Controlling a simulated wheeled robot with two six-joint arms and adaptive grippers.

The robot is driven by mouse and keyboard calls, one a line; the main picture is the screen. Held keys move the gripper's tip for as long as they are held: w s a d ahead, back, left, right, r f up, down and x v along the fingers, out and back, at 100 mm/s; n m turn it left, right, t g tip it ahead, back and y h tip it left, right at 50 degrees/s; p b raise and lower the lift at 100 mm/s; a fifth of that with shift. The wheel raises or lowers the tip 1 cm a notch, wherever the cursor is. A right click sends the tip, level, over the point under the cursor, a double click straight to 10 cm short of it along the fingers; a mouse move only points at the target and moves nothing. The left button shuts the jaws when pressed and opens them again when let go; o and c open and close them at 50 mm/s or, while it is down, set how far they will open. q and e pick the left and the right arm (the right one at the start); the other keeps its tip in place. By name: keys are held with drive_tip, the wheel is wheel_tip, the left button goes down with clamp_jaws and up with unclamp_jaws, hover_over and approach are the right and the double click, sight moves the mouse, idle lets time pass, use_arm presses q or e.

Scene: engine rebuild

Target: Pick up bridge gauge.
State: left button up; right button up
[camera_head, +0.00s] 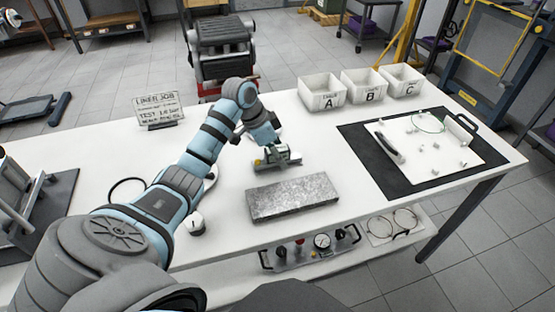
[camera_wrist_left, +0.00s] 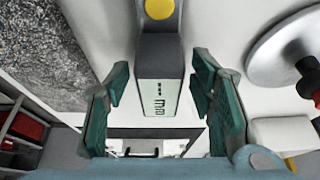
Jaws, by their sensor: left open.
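The bridge gauge (camera_wrist_left: 160,85) is a grey body with a pale display face and a round yellow button. In the left wrist view it lies between the two green-padded fingers of my left gripper (camera_wrist_left: 163,105). The fingers are open, with a visible gap on each side of the gauge. In the head view my left gripper (camera_head: 272,150) is low over the white table, right at the gauge (camera_head: 262,164), and partly covers it. My right gripper is not in view.
A grey speckled block (camera_head: 293,197) lies just in front of the gauge. Bins A (camera_head: 322,104), B and C stand at the back. A dark mat (camera_head: 377,175) with a white sheet and small parts lies right. A sign (camera_head: 160,108) stands left. A round-based item (camera_head: 197,224) is near the arm.

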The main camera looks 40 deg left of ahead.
use_arm(q)
clamp_jaws()
drive_tip(key=shift+r, duration=0.1)
idle(0.3)
